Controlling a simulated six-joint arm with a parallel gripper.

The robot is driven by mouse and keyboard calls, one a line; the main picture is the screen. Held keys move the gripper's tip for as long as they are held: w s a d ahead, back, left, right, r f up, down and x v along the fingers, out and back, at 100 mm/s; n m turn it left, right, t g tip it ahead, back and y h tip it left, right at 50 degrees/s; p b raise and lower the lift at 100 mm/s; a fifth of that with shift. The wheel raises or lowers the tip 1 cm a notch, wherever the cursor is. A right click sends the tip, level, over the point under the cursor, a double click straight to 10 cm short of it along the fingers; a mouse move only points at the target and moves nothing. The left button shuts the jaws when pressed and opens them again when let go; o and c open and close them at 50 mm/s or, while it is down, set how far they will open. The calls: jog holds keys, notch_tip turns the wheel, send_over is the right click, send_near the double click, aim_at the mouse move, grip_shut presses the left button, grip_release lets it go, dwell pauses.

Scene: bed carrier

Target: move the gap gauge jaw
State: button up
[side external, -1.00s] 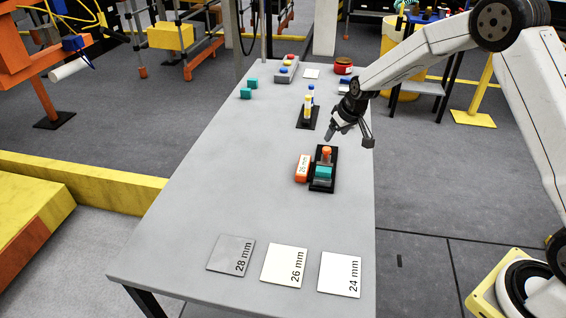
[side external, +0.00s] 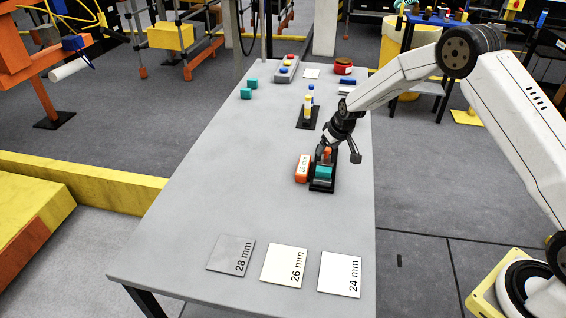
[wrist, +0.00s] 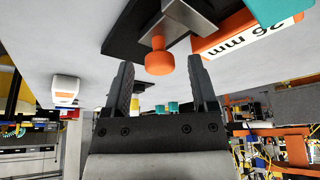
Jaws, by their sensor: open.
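The gap gauge has a black base (side external: 322,186), a teal block (side external: 323,172) and an upright orange knob (side external: 327,152). In the wrist view the knob (wrist: 158,60) joins a grey metal jaw (wrist: 185,18). An orange block (side external: 302,168) marked 26 mm lies beside the base; it also shows in the wrist view (wrist: 235,38). My gripper (side external: 338,155) is open over the gauge's far end. In the wrist view my gripper's fingertips (wrist: 161,64) stand on either side of the knob, with visible space around it.
Three plates marked 28 mm (side external: 231,254), 26 mm (side external: 284,266) and 24 mm (side external: 339,274) lie at the near table end. A black stand with yellow and blue pieces (side external: 308,106) is behind the gauge. Teal blocks (side external: 246,93) lie at the far left. The table's middle left is clear.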

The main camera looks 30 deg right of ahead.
jog(key=shift+f, duration=0.1)
grip_shut()
dwell(1.5)
